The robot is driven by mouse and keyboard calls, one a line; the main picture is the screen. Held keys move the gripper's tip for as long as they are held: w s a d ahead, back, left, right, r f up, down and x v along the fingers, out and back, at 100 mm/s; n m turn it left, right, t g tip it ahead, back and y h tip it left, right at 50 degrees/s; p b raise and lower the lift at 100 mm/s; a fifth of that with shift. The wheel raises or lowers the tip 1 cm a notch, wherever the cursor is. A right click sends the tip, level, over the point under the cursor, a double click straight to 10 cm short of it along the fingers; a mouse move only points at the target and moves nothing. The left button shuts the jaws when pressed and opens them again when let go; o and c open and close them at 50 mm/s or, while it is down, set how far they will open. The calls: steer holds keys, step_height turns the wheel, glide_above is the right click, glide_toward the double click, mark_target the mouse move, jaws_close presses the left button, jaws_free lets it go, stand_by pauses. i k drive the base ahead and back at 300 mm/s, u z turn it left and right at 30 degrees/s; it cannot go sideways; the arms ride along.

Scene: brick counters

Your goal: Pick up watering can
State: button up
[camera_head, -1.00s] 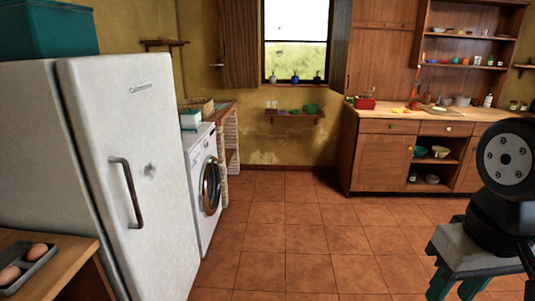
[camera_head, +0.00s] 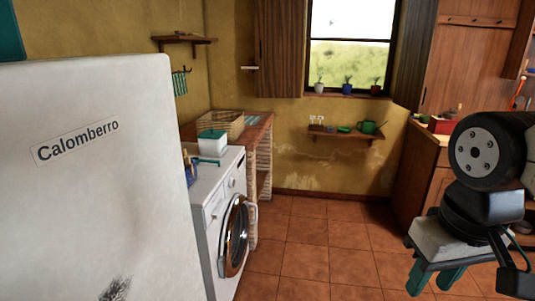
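A small green watering can (camera_head: 369,127) stands at the right end of a wooden wall shelf below the window. It looks small and far from me. My gripper (camera_head: 432,282) is at the lower right of the view, pointing down, with its two teal fingers apart and nothing seen between them. It is much nearer to me than the can and well apart from it.
A white fridge (camera_head: 90,180) fills the near left. Beyond it stand a white washing machine (camera_head: 222,215) and a brick counter (camera_head: 262,165) with a basket (camera_head: 222,124). A wooden cabinet (camera_head: 420,180) stands at the right. The tiled floor (camera_head: 318,260) between is clear.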

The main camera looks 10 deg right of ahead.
mark_target(368, 127)
steer(key=i, duration=2.05)
steer(key=z, duration=0.55)
steer(key=i, duration=2)
steer(key=z, duration=0.8)
steer(key=i, duration=1.35)
steer(key=z, duration=0.35)
